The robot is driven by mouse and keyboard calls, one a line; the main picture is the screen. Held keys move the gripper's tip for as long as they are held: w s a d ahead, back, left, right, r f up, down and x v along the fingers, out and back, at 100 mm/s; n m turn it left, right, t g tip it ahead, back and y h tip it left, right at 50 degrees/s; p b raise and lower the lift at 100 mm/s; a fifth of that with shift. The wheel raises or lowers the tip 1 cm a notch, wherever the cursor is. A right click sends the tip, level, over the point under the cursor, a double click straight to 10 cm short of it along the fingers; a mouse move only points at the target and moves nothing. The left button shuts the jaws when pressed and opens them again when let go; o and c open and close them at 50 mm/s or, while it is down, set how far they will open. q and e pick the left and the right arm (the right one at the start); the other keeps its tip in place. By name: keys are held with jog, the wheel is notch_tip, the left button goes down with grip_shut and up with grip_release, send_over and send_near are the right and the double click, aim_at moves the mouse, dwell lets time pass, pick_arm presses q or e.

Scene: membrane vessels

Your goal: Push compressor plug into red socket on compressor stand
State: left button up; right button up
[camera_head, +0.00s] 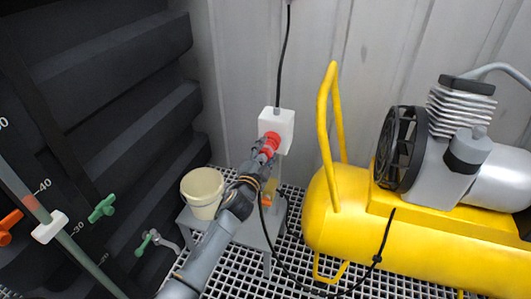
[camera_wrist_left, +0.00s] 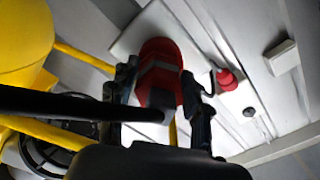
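The red socket (camera_head: 271,136) sits on the front of a white box on the compressor stand (camera_head: 247,231). My left gripper (camera_head: 262,158) reaches up to it from the lower left. In the left wrist view its fingers (camera_wrist_left: 158,95) lie along both sides of the red compressor plug (camera_wrist_left: 160,90) and appear shut on it. A pale band separates the plug from the red part (camera_wrist_left: 160,50) beyond, at the white plate. Plug and socket are in line and look touching; how deep the plug sits cannot be told. The black cable (camera_wrist_left: 60,103) runs from the plug's dark end. My right gripper is not in view.
The yellow compressor (camera_head: 420,245) stands on the right, its cable (camera_head: 330,293) looping over the grid floor. A cream bucket (camera_head: 203,193) stands left of my gripper. A dark ribbed tank with green valves (camera_head: 102,208) is on the left.

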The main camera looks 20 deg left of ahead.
pick_arm(q)
jog(key=o, duration=0.4)
